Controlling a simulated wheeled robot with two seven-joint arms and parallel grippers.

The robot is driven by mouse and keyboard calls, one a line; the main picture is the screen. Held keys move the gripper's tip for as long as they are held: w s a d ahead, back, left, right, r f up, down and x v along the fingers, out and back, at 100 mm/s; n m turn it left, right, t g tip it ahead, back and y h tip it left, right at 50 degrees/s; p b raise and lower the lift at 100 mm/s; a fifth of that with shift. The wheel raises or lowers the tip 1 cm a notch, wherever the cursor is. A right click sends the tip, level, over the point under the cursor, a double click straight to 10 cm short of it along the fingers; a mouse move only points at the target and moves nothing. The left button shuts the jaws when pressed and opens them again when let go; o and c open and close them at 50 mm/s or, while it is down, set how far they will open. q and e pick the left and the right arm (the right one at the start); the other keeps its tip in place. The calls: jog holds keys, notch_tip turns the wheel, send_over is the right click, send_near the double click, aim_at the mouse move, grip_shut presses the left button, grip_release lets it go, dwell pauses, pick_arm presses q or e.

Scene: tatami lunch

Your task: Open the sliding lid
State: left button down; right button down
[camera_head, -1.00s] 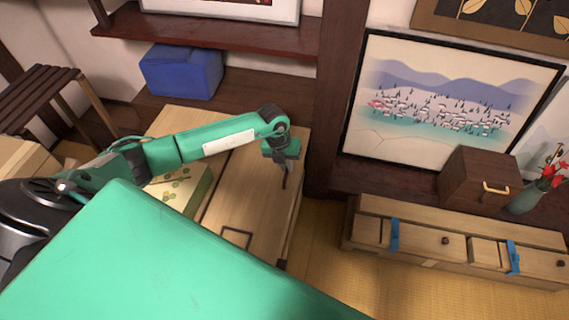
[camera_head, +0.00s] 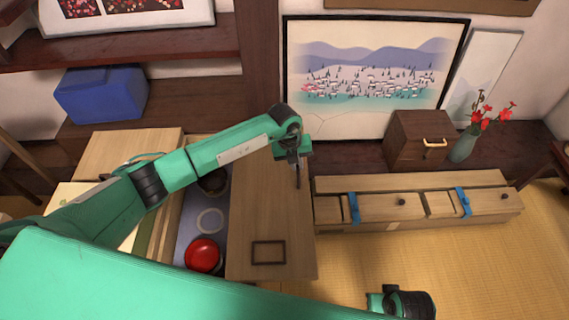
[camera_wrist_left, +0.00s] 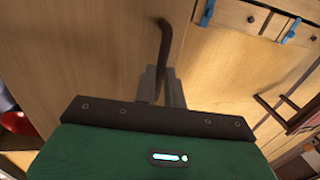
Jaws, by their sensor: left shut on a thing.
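The sliding lid (camera_head: 262,215) is a pale wooden panel on a low chest. It lies to the right of an open gap. A dark handle (camera_wrist_left: 164,45) stands up from the lid, and a dark square frame (camera_head: 268,240) lies near its front end. My left gripper (camera_head: 298,168) is shut on the dark handle at the lid's far right; its fingers also show in the left wrist view (camera_wrist_left: 161,86). The gap shows a red bowl (camera_head: 203,255) and a pale ring-shaped dish (camera_head: 210,222). My left arm hides part of the gap.
A low wooden cabinet (camera_head: 385,210) with blue straps stands just right of the lid. A brown box (camera_head: 412,145) and a vase of red flowers (camera_head: 464,146) are behind it. A blue box (camera_head: 100,95) sits back left. Open tatami (camera_head: 470,260) lies front right.

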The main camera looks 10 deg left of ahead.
pick_arm(q)
jog(key=shift+w+d+r, duration=0.1)
pick_arm(e)
jog(key=shift+s, duration=0.3)
